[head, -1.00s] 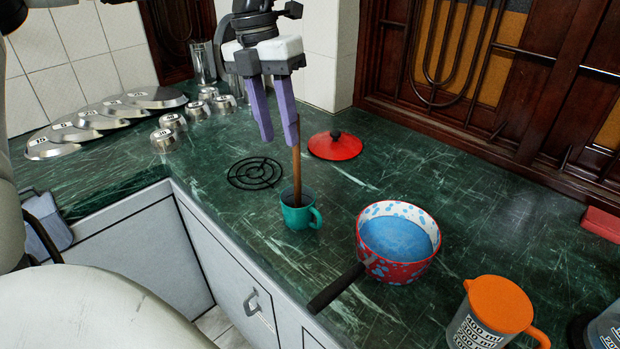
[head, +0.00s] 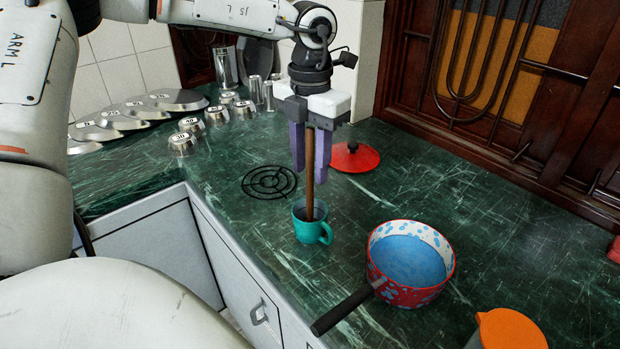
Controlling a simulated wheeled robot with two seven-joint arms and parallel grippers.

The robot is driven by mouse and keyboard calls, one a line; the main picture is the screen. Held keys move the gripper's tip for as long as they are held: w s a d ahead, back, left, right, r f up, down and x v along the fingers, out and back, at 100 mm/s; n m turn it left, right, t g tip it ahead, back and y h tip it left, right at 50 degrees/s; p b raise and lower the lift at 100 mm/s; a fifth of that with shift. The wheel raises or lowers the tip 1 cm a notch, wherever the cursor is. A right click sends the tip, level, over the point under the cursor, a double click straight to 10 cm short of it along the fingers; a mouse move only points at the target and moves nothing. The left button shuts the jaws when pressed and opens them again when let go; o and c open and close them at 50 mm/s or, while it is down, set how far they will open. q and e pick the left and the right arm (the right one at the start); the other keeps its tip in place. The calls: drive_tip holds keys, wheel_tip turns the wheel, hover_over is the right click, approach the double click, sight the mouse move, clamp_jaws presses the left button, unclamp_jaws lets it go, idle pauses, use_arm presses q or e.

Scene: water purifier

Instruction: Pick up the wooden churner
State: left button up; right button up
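The wooden churner (head: 309,185) is a brown stick standing nearly upright in a teal mug (head: 308,228). Its lower end is hidden inside the mug. My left gripper (head: 310,170) points down over the mug, with its two purple fingers on either side of the churner's upper part. The fingers look open, about as far apart as before. Whether either finger touches the stick I cannot tell. My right gripper is not in view.
A red and white pan (head: 408,290) with blue contents stands right of the mug, its dark handle toward the counter edge. A red lid (head: 354,160), black trivet (head: 268,183), several metal cups (head: 182,145) and an orange-lidded jug (head: 508,330) are nearby.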

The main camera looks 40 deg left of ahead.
use_arm(q)
drive_tip(key=shift+f, duration=0.85)
clamp_jaws()
drive_tip(key=shift+w+r, duration=0.1)
drive_tip(key=shift+r, duration=0.05)
